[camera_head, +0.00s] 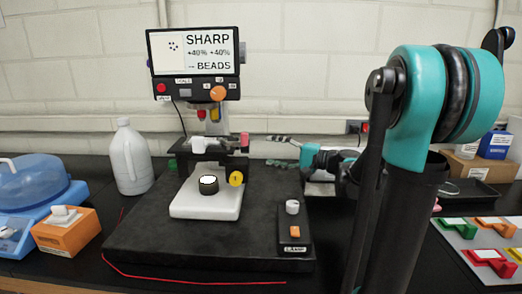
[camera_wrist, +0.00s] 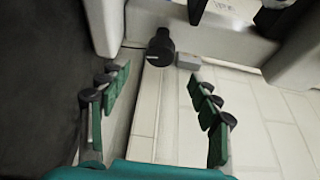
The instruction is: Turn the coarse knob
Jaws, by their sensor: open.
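A microscope with a white base (camera_head: 207,197) stands on a dark mat. Its right side has a yellow knob (camera_head: 236,178) low down and a red knob (camera_head: 244,138) above it. No label shows which one is the coarse knob. My gripper (camera_head: 279,151) is to the right of the microscope, pointing at it, apart from both knobs. In the wrist view my gripper (camera_wrist: 161,88) has its fingers spread with nothing between them. A dark round knob (camera_wrist: 160,48) on a pale body lies beyond the fingertips, roughly centred between them.
A screen (camera_head: 195,52) with an orange knob (camera_head: 217,93) tops the microscope. A lamp box (camera_head: 294,240) stands at the mat's right front. A white jug (camera_head: 130,158) and an orange box (camera_head: 66,231) are left; coloured slide holders (camera_head: 490,256) lie far right.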

